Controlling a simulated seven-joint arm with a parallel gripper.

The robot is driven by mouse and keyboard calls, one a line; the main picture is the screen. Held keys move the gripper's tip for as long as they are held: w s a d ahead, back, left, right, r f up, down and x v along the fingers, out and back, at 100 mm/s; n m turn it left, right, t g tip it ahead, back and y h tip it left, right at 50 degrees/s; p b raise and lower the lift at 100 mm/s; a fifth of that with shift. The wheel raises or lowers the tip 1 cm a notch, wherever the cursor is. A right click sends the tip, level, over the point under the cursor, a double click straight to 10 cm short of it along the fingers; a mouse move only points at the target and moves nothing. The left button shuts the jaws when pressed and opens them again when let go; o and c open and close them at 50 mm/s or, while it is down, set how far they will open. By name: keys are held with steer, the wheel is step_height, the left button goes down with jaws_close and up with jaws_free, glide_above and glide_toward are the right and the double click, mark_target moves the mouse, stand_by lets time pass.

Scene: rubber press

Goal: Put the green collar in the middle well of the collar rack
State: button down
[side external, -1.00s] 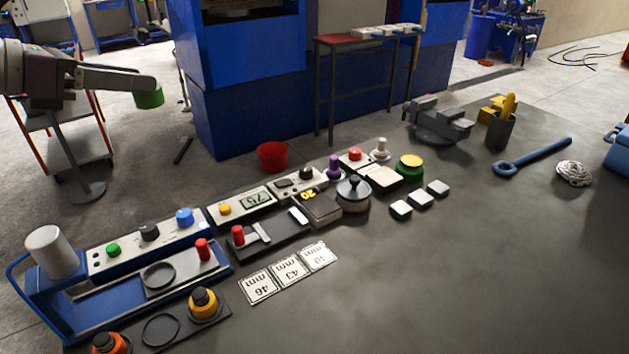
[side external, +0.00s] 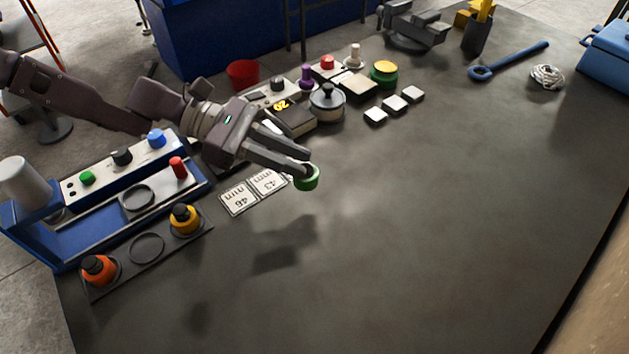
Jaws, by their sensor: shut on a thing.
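The green collar (side external: 306,179) is a short green ring. My gripper (side external: 304,166) is shut on it and holds it above the dark table, near the right end of the white number cards. The collar rack (side external: 204,231) is a dark flat plate at the lower left. Its middle well (side external: 147,248) is an empty round ring. An orange collar (side external: 97,270) sits at the rack's left end and a yellow collar (side external: 184,220) at its right end, each with a dark top. My gripper is right of the rack and apart from it.
A blue press fixture (side external: 75,237) with a white cylinder (side external: 22,182) stands behind the rack. White number cards (side external: 238,197) lie right of the rack. A grey lidded pot (side external: 327,103) and several pale blocks (side external: 395,104) are farther back. The front and right of the table are clear.

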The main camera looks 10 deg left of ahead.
step_height(320, 180, down, 6)
steer(key=shift+r, duration=0.15)
steer(key=c, duration=0.9)
jaws_free()
steer(key=shift+o, duration=0.2)
steer(key=v, duration=1.2)
steer(key=shift+a, duration=0.1)
